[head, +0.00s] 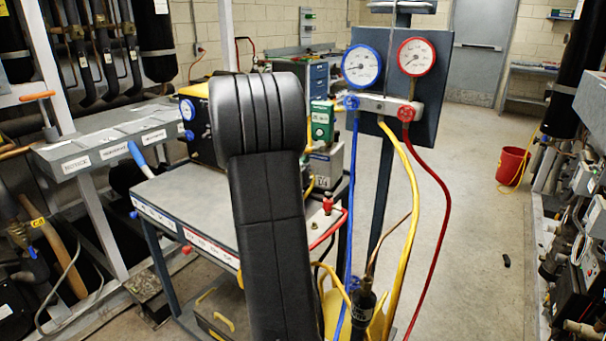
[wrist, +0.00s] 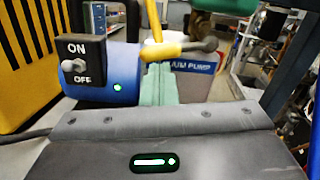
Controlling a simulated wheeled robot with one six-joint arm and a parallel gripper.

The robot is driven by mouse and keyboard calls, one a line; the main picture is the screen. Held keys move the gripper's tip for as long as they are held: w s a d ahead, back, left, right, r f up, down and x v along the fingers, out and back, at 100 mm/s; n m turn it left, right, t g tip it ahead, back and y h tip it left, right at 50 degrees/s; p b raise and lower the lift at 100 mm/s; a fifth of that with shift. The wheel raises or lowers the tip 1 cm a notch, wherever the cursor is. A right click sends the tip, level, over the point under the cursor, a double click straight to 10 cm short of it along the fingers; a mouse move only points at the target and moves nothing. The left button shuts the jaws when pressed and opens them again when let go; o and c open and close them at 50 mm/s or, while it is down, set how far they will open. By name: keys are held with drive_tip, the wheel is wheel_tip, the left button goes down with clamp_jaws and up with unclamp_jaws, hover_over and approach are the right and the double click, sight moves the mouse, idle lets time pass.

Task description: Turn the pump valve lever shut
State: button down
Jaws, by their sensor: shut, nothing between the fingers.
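In the wrist view, a yellow-sleeved lever (wrist: 161,51) lies roughly level just beyond my fingertips, with a grey metal part running to its right. I take it for the pump valve lever. My gripper (wrist: 158,72) is shut and empty, its greenish fingers pointing at the yellow sleeve. I cannot tell whether they touch it. In the head view, my black arm hides the gripper and lever.
A grey-topped cart (head: 185,190) stands left of my arm. A gauge manifold (head: 385,104) with blue, yellow and red hoses (head: 437,210) hangs close on the right. A red bucket (head: 513,166) stands farther back. The floor (head: 470,230) on the right is mostly clear.

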drive_tip(key=shift+w+a+r+m+b, duration=0.15)
drive_tip(key=shift+r+m+b, duration=0.2)
drive_tip(key=shift+m+b, duration=0.6)
drive_tip(key=shift+a+r+m+b, duration=0.15)
drive_tip(key=shift+r+m+b, duration=0.25)
drive_tip(key=shift+b, duration=1.05)
drive_tip(key=shift+f, duration=0.1)
